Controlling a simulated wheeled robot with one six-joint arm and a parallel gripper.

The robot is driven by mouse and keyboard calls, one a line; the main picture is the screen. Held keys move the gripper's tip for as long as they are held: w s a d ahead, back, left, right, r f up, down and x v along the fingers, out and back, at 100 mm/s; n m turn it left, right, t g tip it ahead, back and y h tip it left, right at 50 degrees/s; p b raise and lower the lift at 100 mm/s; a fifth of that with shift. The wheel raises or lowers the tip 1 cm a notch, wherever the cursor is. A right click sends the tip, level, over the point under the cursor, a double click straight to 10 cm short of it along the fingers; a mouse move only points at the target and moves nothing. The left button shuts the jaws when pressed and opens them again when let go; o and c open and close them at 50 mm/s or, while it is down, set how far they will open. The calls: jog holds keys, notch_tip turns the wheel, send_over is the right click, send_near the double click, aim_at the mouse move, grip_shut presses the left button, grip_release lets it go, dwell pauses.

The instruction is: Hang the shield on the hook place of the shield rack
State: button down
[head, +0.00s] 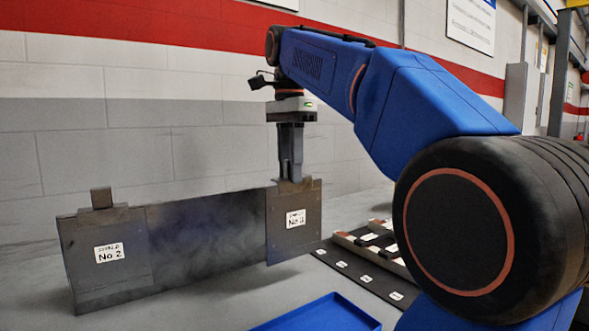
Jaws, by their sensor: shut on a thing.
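My gripper (290,178) points straight down and is shut on the top tab of a dark square shield (283,243) with a white label that reads No 1. The shield hangs upright below the jaws, at the right end of a long dark plate (205,240), which looks like the shield rack. A second dark shield (80,262), labelled No 2, is at the left end, with its own block-like tab (102,198) on top. I cannot tell whether the held shield touches the plate behind it. No hook shows clearly, and the tab in my jaws is mostly hidden.
A blue tray (318,316) lies at the front, below the held shield. A dark strip with white labels (343,264) and a light holder with dark pieces (366,240) lie to the right, partly behind my arm.

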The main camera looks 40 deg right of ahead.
send_over(263, 187)
jog(key=shift+w+d, duration=0.2)
jog(key=shift+w, duration=0.05)
jog(key=shift+f, duration=1.65)
dwell(0.3)
jog(key=c, duration=1.4)
grip_release()
jog(key=shift+o, duration=0.2)
jog(key=shift+a, duration=0.1)
